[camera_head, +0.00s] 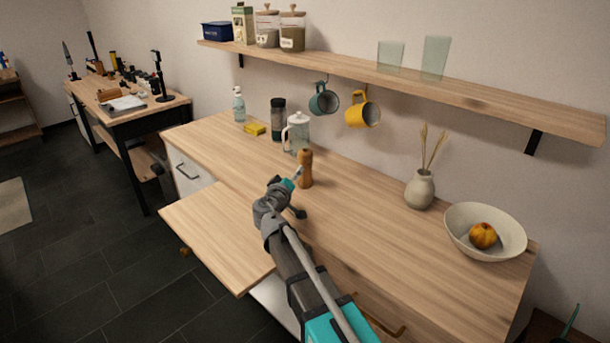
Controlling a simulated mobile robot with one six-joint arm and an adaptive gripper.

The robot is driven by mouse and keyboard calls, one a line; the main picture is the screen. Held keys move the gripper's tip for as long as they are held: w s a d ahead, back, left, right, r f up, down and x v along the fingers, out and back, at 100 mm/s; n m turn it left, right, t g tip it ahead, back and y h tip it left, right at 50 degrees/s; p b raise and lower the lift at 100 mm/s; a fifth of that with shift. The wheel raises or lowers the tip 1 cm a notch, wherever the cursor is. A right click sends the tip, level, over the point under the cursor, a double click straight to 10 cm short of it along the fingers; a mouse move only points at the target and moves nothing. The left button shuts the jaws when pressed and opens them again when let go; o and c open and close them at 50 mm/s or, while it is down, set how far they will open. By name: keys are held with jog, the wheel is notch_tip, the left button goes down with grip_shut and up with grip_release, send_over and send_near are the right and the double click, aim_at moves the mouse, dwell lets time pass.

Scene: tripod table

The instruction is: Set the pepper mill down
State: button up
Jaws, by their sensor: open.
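The wooden pepper mill (305,170) stands upright on the wooden counter (355,210), right of the white jug. My gripper (297,192) is just in front of and to the left of the mill, with its fingers spread open. The mill's foot appears to rest on the counter. From this view I cannot tell whether a finger touches the mill.
A white jug (298,133) and a dark cylinder (278,118) stand close behind the mill. A vase (420,189) and a bowl (463,244) with a fruit are at the right. A lower pull-out board (215,235) juts out at the front. Mugs hang under the shelf (480,97).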

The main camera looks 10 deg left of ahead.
aim_at(301, 158)
jog(key=n, duration=0.8)
jog(key=a+n, duration=0.1)
jog(key=n, duration=0.8)
jog(key=s+n+h, duration=0.1)
jog(key=n, duration=0.8)
jog(key=shift+a, duration=0.25)
jog(key=shift+n, duration=0.3)
jog(key=x, duration=0.7)
jog(key=shift+w+d, duration=0.1)
jog(key=shift+w, duration=0.2)
jog(key=shift+w+d, duration=0.2)
jog(key=shift+w, duration=0.25)
jog(key=shift+w, duration=0.1)
